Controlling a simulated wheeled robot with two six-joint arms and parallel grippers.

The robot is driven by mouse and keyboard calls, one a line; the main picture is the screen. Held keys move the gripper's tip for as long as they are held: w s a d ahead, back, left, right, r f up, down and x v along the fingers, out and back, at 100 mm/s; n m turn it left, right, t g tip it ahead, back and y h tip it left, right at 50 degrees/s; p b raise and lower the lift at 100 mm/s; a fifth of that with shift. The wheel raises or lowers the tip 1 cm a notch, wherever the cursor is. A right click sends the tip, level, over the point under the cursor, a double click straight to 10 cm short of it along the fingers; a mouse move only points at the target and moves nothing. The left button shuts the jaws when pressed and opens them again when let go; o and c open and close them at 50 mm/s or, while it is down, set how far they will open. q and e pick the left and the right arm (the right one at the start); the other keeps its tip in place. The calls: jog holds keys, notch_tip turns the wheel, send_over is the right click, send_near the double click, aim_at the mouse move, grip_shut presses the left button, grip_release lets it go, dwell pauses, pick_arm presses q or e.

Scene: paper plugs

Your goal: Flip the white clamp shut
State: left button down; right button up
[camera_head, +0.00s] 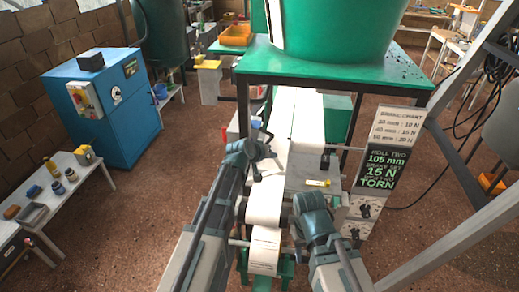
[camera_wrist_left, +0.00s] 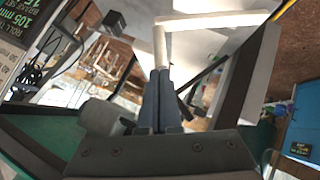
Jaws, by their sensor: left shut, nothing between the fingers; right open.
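My left gripper (camera_head: 268,147) is shut and empty over the left side of the white paper strip. In the left wrist view its dark fingers (camera_wrist_left: 159,74) lie together. Their tips are close to a white L-shaped bar (camera_wrist_left: 159,46), which looks like the white clamp; I cannot tell whether they touch it. A longer white arm (camera_wrist_left: 215,19) runs right from the bar's upper end. In the head view I cannot make out the clamp around the left gripper. My right gripper (camera_head: 300,226) is open beside the lower paper roll, its fingers mostly hidden.
The white paper (camera_head: 265,210) runs down over a roll between my arms. A large green tub (camera_head: 335,30) stands on a green table (camera_head: 330,72) behind. A sign board (camera_head: 385,165) stands right. A blue cabinet (camera_head: 105,95) and a side table (camera_head: 75,200) stand left.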

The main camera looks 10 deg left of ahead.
pick_arm(q)
jog(key=d+f+y+b, duration=0.1)
jog(key=d+f, duration=0.1)
jog(key=d+f+m+y+b, duration=0.1)
jog(key=d+f+b, duration=0.1)
jog(key=d+f+m+y+b, duration=0.1)
jog(key=d+f+b, duration=0.1)
jog(key=f, duration=0.1)
jog(key=shift+d+y, duration=0.2)
jog(key=shift+y, duration=0.1)
jog(key=shift+s+d+f, duration=0.1)
jog(key=shift+f, duration=0.05)
jog(key=shift+s+f, duration=0.1)
dwell(0.3)
jog(key=s+r+p, duration=0.6)
jog(key=r+p, duration=0.4)
jog(key=r, duration=0.1)
jog(key=shift+s+r+p, duration=0.25)
jog(key=shift+s+p, duration=0.15)
